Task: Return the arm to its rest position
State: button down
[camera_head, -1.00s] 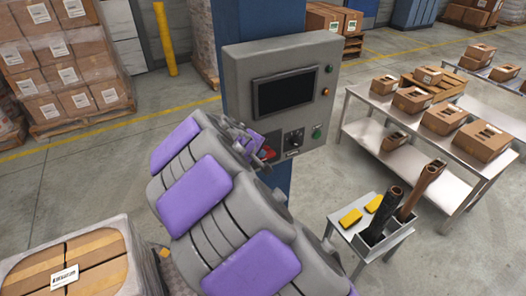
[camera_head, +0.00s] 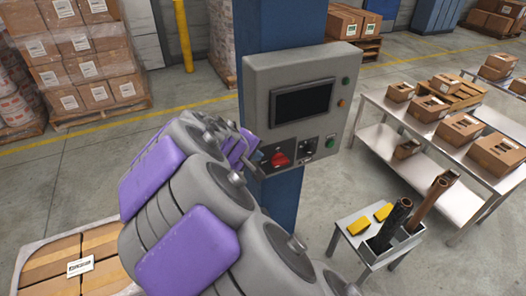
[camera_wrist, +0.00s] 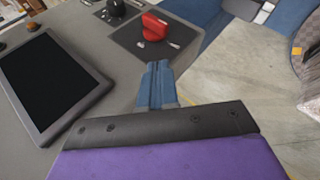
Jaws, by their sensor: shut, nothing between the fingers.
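My arm, grey with purple pads, rises from the bottom of the head view and bends at the control box. My gripper (camera_wrist: 158,85) shows in the wrist view as two blue-grey fingers pressed together, with nothing between them. It points toward the grey control box (camera_head: 254,90) near its red rotary switch (camera_wrist: 154,27), and I see no contact. The red switch also shows in the head view (camera_head: 279,160), just right of my gripper (camera_head: 252,160), which the arm partly hides there.
The box has a dark screen (camera_head: 303,104) and is mounted on a blue column (camera_head: 284,30). Wrapped cartons (camera_head: 80,262) sit at lower left.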

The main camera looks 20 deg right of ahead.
jog(key=shift+s+a+r, duration=0.1)
jog(key=shift+a+r, duration=0.05)
jog(key=shift+a, duration=0.25)
jog(key=s+d+m+g+y, duration=0.1)
jog(key=s+m+g, duration=0.1)
jog(key=s, duration=0.5)
jog(key=s+d+m+g+y, duration=0.1)
jog(key=s+d+m, duration=0.1)
jog(key=s, duration=0.5)
jog(key=s+a+f+g+y, duration=0.1)
jog(key=s+a, duration=0.3)
jog(key=s, duration=0.6)
jog(key=s+a+f+g+y, duration=0.1)
jog(key=s+a+y, duration=0.3)
jog(key=s, duration=0.7)
jog(key=shift+s+a+f+m+g, duration=0.25)
jog(key=shift+a+g, duration=0.25)
jog(key=shift+g, duration=0.4)
